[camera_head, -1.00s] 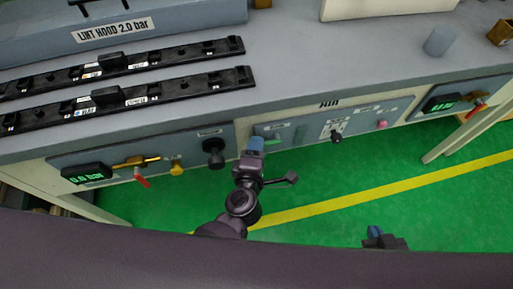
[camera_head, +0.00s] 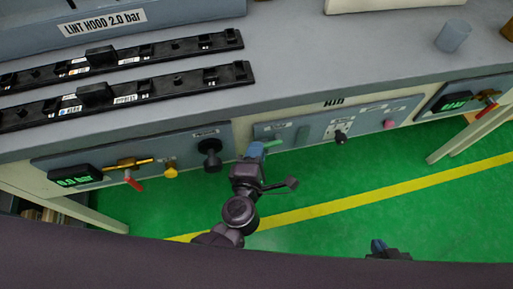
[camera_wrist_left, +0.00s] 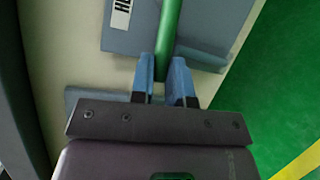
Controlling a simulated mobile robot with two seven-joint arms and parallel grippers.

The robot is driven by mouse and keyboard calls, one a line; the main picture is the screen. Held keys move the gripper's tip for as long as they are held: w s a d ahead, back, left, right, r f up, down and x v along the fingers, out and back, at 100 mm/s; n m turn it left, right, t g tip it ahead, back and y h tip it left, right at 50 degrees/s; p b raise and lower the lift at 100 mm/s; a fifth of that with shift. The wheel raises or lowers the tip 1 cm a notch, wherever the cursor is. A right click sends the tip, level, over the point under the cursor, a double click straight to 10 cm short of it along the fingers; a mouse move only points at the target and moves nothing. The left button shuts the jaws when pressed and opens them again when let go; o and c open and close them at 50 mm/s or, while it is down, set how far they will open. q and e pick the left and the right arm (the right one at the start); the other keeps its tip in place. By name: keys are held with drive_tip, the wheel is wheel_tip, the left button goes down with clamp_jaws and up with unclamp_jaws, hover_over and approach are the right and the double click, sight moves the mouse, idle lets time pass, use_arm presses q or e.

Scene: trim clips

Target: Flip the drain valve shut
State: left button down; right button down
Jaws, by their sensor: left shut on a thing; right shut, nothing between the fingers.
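My left gripper (camera_head: 256,150) is at the lower edge of the middle panel. In the left wrist view its blue fingers (camera_wrist_left: 163,78) are shut on a green bar (camera_wrist_left: 168,30). The bar's green end (camera_head: 275,145) also shows just right of the fingers in the head view. A brass valve (camera_head: 128,164) with a red lever (camera_head: 133,183) sits on the left panel, its lever angled down. Another red lever (camera_head: 487,111) is on the right panel. I cannot read which is the drain valve. My right gripper (camera_head: 378,246) is shut and empty, low over the floor.
A black knob (camera_head: 209,150) and a yellow knob (camera_head: 171,170) are left of my left gripper. A dark selector (camera_head: 341,137) and a pink button (camera_head: 389,124) are to its right. Black clip rails (camera_head: 160,88) lie on the grey bench top (camera_head: 330,60).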

use_arm(q)
drive_tip(key=c, duration=1.1)
unclamp_jaws()
drive_tip(key=s+a+r, duration=0.1)
drive_tip(key=s, duration=0.9)
drive_tip(key=shift+s+r, duration=0.25)
drive_tip(key=shift+s, duration=0.1)
